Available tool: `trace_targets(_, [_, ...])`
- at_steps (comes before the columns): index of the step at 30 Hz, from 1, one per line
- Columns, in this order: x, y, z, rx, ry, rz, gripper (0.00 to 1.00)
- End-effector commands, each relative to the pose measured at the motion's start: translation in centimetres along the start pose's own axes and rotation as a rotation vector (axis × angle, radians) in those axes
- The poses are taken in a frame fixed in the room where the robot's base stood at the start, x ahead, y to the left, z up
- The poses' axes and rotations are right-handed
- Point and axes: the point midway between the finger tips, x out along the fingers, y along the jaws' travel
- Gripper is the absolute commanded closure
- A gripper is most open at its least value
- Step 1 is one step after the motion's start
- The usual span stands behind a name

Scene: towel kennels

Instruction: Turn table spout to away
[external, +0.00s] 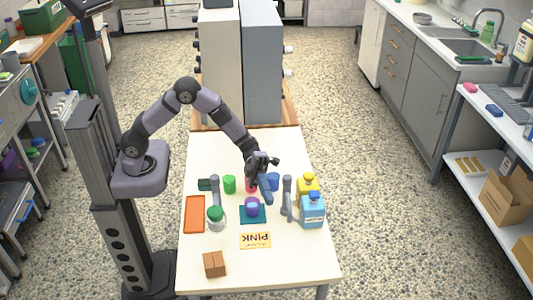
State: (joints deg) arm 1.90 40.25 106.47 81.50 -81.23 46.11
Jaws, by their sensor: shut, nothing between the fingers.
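Two grey, upright, post-like fixtures stand on the white table: one left of the middle (215,188) and one at the right (287,202), beside the bottles. I cannot tell for certain which is the table spout or which way either outlet points. My gripper (265,192) is shut and empty. It reaches down over the middle of the table, between the two fixtures and nearer the right one. It appears apart from both, and its fingertips are small and hard to make out.
A purple cup (252,207) stands on a teal mat (252,220) below my gripper. Green (229,184), red (250,188) and blue (274,181) cups, a green-lidded jar (216,219), yellow (308,187) and blue (313,212) bottles crowd around. The front right is clear.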

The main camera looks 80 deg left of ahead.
Motion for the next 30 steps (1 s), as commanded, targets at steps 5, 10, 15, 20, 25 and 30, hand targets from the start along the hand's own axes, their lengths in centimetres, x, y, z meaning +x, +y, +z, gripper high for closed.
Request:
trace_targets(5, [0.2,-0.1,2.2,0.001,-0.005,-0.001,1.00])
trace_targets(10, [0.4,-0.1,3.2,0.001,-0.005,-0.001,1.00])
trace_targets(15, [0.5,0.0,3.6,0.000,-0.005,0.000,1.00])
trace_targets(20, [0.5,0.0,3.7,0.000,-0.005,-0.001,1.00])
trace_targets(25, [0.5,0.0,3.7,0.000,-0.005,-0.001,1.00])
trace_targets(30, [0.8,0.2,4.2,0.001,-0.046,-0.010,1.00])
